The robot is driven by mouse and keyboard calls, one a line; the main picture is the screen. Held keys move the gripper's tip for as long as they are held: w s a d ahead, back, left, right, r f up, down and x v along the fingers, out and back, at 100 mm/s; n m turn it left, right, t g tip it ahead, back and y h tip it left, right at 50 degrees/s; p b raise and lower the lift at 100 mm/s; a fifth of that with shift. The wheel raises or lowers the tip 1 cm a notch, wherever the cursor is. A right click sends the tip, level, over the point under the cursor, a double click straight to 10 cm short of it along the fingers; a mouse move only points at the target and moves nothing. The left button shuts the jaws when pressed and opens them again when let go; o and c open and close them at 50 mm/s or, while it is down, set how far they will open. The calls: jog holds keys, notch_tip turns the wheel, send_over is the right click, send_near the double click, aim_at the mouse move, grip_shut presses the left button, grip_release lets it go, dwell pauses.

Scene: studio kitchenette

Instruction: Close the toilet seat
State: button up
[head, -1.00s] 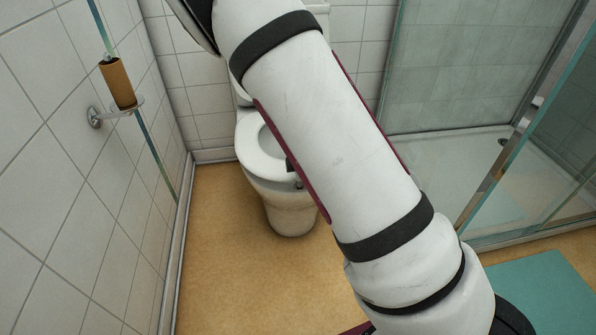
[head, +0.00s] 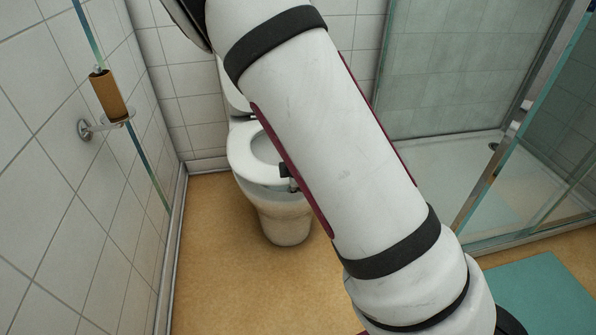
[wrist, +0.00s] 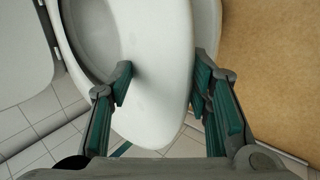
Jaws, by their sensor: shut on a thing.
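The white toilet seat (head: 240,152) is a ring over the toilet bowl (head: 283,213), in the middle of the head view. My arm covers its right part. In the wrist view the seat (wrist: 155,105) lies between the two fingers of my gripper (wrist: 162,82). One finger is at the ring's inner opening, the other at its outer edge, and the gripper is shut on it. In the head view only a dark bit of my gripper (head: 286,171) shows at the seat's front. A raised lid (head: 236,98) stands behind the seat, partly hidden.
A tiled wall with a holder and brown roll (head: 109,95) is close on the left. A glass shower enclosure (head: 450,165) stands on the right, with a teal mat (head: 540,295) before it. The tan floor (head: 225,270) in front of the toilet is clear.

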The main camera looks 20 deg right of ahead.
jog(key=v, duration=0.9)
jog(key=shift+s, duration=0.2)
jog(key=shift+r, duration=0.15)
jog(key=s+a+r+m+g, duration=0.15)
jog(key=s+r+m, duration=0.4)
jog(key=s, duration=0.65)
jog(key=s+r+m+g+y+p, duration=0.1)
jog(key=s+r+m+g, duration=0.2)
jog(key=s+r+m, duration=0.55)
jog(key=s+a+r+m+g, duration=0.15)
jog(key=s+r, duration=0.25)
jog(key=s, duration=1)
notch_tip(320, 180, up, 40)
jog(key=t+p, duration=0.3)
jog(key=p, duration=3.5)
